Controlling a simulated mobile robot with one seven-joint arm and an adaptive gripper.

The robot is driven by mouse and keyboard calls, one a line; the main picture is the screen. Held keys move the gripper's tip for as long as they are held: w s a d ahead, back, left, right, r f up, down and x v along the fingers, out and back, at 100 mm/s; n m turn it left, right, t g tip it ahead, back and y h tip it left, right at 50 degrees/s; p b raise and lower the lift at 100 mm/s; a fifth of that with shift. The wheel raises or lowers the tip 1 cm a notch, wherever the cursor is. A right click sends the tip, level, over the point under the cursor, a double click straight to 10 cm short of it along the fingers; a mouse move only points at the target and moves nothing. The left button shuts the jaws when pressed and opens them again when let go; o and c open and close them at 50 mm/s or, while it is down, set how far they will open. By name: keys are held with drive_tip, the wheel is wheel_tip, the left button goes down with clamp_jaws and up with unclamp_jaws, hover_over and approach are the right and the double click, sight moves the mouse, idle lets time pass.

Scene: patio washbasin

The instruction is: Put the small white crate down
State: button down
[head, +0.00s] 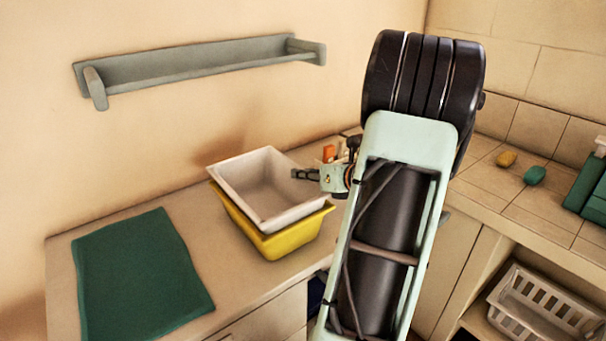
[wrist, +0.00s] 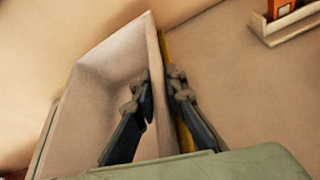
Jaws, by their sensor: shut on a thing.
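The small white crate (head: 240,173) is an open bin with sloping walls, directly over the yellow crate (head: 285,243) on the counter. Its lower part is hidden inside or behind the yellow rim; I cannot tell whether it rests there or hangs just above. My gripper (head: 305,175) is shut on the white crate's right wall. In the wrist view, my fingers (wrist: 158,100) straddle the white wall (wrist: 152,60), one inside and one outside. A strip of the yellow crate (wrist: 186,138) shows behind the outer finger.
A green mat (head: 140,275) lies on the counter at left. A grey wall shelf (head: 190,65) hangs above. A small tray with an orange item (head: 329,153) stands behind my gripper; it also shows in the wrist view (wrist: 282,8). A slatted white basket (head: 540,305) sits low at right.

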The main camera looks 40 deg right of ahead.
drive_tip(key=shift+f, duration=0.3)
drive_tip(key=c, duration=2)
unclamp_jaws()
drive_tip(key=shift+o, duration=0.2)
drive_tip(key=shift+r, duration=0.1)
drive_tip(key=shift+r, duration=0.35)
drive_tip(key=p+v, duration=0.1)
drive_tip(key=v, duration=1.1)
drive_tip(key=shift+r, duration=0.1)
